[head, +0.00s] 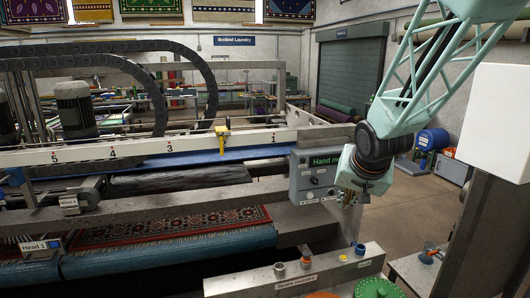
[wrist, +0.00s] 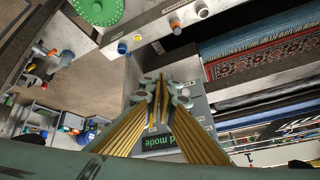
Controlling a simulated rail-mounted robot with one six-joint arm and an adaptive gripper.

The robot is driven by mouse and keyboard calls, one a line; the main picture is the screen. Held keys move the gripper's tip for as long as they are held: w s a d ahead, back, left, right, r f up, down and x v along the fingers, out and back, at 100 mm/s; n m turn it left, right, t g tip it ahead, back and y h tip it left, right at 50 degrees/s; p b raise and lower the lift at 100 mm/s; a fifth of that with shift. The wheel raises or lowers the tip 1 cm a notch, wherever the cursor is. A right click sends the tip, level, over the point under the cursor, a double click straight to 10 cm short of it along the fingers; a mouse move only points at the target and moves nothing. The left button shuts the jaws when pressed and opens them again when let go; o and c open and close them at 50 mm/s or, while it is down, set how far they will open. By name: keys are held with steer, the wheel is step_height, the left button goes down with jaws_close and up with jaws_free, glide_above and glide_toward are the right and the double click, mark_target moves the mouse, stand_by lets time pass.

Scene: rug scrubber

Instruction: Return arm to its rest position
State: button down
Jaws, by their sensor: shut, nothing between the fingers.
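My gripper (head: 350,196) hangs at the end of my mint-green arm, right of centre in the head view. It is in front of a grey control box (head: 307,178) whose label starts "Hand m". In the wrist view my gripper (wrist: 163,84) points away from the camera with its fingers together and nothing between them. The control box (wrist: 194,108) shows behind the fingers there, partly hidden by them. I cannot tell whether the gripper touches the box.
A patterned rug (head: 175,228) lies on the machine at left. A console (head: 240,288) with coloured knobs stands below my gripper. A white rail (head: 120,150) with a yellow clip (head: 222,131) crosses the machine. Open floor (head: 405,215) is at right, with a blue drum (head: 432,139) beyond.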

steer(key=s+r+n+g+b, duration=0.1)
steer(key=s+r+b, duration=0.1)
steer(key=s, duration=0.8)
steer(key=s+r+g+b, duration=0.1)
steer(key=s+r+b, duration=0.15)
steer(key=s, duration=0.85)
steer(key=s+a+f+n+b, duration=0.1)
steer(key=s+b, duration=0.1)
steer(key=s, duration=1)
steer(key=s+a+f+n+g+b, duration=0.1)
steer(key=s+a+b, duration=0.1)
steer(key=s, duration=1.1)
steer(key=shift+a+f+n+y, duration=0.25)
steer(key=shift+a+n+y, duration=0.05)
steer(key=shift+n, duration=0.1)
steer(key=shift+a, duration=0.1)
